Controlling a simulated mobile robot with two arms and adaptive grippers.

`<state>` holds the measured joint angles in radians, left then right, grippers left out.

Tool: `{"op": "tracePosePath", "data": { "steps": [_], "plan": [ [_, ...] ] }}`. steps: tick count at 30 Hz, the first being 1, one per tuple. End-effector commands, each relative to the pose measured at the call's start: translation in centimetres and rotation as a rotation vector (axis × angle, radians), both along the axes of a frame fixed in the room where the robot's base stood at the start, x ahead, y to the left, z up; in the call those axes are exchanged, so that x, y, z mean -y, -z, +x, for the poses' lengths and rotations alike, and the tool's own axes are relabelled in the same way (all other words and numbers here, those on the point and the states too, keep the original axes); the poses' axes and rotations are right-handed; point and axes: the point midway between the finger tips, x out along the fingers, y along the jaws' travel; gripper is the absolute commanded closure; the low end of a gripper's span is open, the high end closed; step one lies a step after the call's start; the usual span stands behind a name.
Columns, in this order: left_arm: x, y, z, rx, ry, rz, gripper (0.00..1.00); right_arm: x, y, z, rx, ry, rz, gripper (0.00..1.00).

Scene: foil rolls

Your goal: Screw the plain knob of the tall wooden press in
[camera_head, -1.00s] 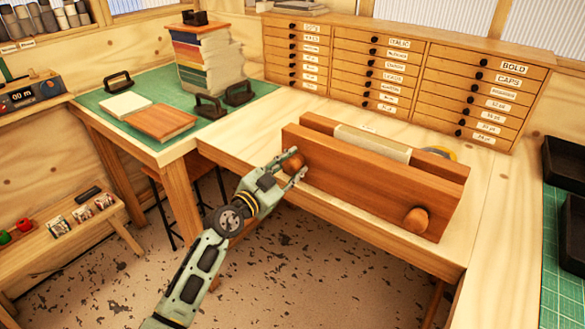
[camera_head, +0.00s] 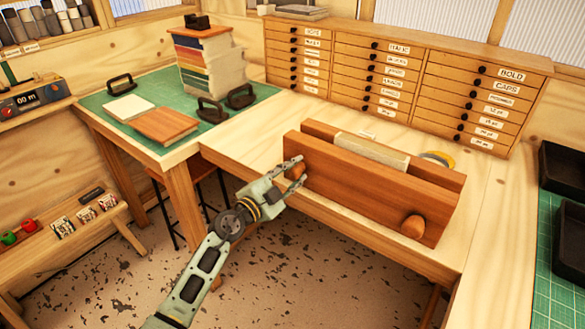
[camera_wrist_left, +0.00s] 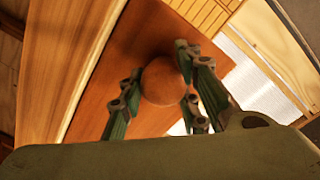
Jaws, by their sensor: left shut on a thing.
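The tall wooden press (camera_head: 352,185) stands on the light wood bench, two reddish-brown boards with a pale block (camera_head: 372,150) between them. Its left round knob (camera_head: 296,171) is partly hidden by my left gripper (camera_head: 294,172). My left gripper is shut on this knob, and the wrist view shows the brown knob (camera_wrist_left: 163,82) between the fingers. A second knob (camera_head: 413,227) sticks out from the right end of the front board, free and in full view. I cannot tell from here which knob is marked and which is plain. My right gripper is not in view.
A cabinet of labelled drawers (camera_head: 400,80) stands behind the press. A yellow roll (camera_head: 440,158) lies behind its right end. A stack of books (camera_head: 208,62), black-handled tools (camera_head: 240,97) and a brown board (camera_head: 164,125) are on the green mat at left. Black trays (camera_head: 562,180) are at right.

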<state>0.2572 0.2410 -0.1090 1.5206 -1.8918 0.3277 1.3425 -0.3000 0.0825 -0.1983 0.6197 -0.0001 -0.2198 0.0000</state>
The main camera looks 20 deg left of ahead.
Motion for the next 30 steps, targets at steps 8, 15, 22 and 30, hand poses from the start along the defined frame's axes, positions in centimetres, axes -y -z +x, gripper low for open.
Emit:
{"op": "tracePosePath", "data": {
  "steps": [8, 15, 22, 30],
  "plan": [
    [0.2, 0.8, -0.2, 0.073, 0.011, 0.250, 0.95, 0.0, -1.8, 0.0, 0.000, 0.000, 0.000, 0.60],
    [0.1, 1.0, -0.2, 0.150, 0.013, 0.467, 0.95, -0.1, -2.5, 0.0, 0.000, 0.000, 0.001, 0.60],
    [-0.1, 1.2, -0.2, 0.225, 0.014, 0.673, 0.95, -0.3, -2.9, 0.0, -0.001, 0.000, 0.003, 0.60],
    [-0.2, 1.2, -0.1, 0.314, 0.014, 0.914, 0.95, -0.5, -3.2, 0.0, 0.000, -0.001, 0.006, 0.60]
  ]
}}
